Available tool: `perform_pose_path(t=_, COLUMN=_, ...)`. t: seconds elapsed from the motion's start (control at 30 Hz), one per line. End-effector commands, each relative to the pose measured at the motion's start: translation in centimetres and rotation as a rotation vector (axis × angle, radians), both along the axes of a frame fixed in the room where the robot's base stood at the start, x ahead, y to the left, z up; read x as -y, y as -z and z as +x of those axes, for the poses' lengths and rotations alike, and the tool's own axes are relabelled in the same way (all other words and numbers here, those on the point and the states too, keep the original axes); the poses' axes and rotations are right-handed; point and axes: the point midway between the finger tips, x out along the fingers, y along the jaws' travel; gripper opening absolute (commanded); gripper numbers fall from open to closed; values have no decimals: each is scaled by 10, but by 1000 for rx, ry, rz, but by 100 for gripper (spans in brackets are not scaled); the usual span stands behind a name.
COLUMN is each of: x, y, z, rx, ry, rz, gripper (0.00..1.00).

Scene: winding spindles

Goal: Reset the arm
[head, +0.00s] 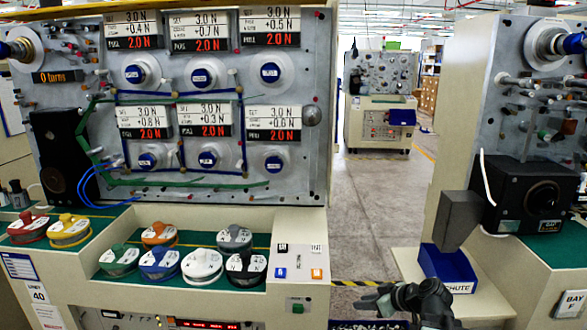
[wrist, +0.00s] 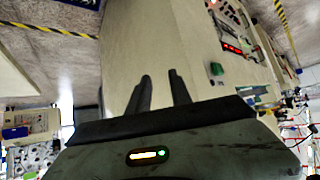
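My gripper (wrist: 160,74) shows in the wrist view as two dark fingers standing apart with a pale panel visible between them. It is open and holds nothing. The wrist view is tilted. In the head view my dark arm and gripper (head: 372,302) are low in the frame, right of the unit 40 bench and in front of the aisle floor. They look clear of the bench and the blue chute bin (head: 446,266). The finger gap is hard to make out there.
The unit 40 bench (head: 180,300) carries several coloured spools, such as a white one (head: 202,265), below a panel of tension displays (head: 205,70). Bay F (head: 540,265) stands at right with a black box (head: 520,195). Aisle floor (head: 375,200) between them is clear.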

Motion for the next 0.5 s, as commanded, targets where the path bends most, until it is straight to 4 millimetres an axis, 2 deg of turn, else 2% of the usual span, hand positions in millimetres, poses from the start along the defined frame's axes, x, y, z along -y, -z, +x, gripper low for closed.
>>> perform_pose_path(t=0.03, x=-39, y=-1, z=-4, rx=-61, ry=-51, rz=-20, gripper=25)
perform_pose_path(t=0.1, x=-79, y=9, z=-15, rx=-155, ry=-89, rz=-57, gripper=25)
perform_pose_path(t=0.2, x=-121, y=21, z=-34, rx=-293, ry=-104, rz=-120, gripper=25)
perform_pose_path(t=0.27, x=-138, y=28, z=-48, rx=-381, ry=-87, rz=-170, gripper=25)
perform_pose_path(t=0.3, x=-145, y=33, z=-59, rx=-447, ry=-54, rz=-209, gripper=25)
perform_pose_path(t=0.37, x=-143, y=41, z=-72, rx=-538, ry=26, rz=-264, gripper=25)
perform_pose_path(t=0.5, x=-103, y=54, z=-94, rx=-702, ry=296, rz=-346, gripper=25)
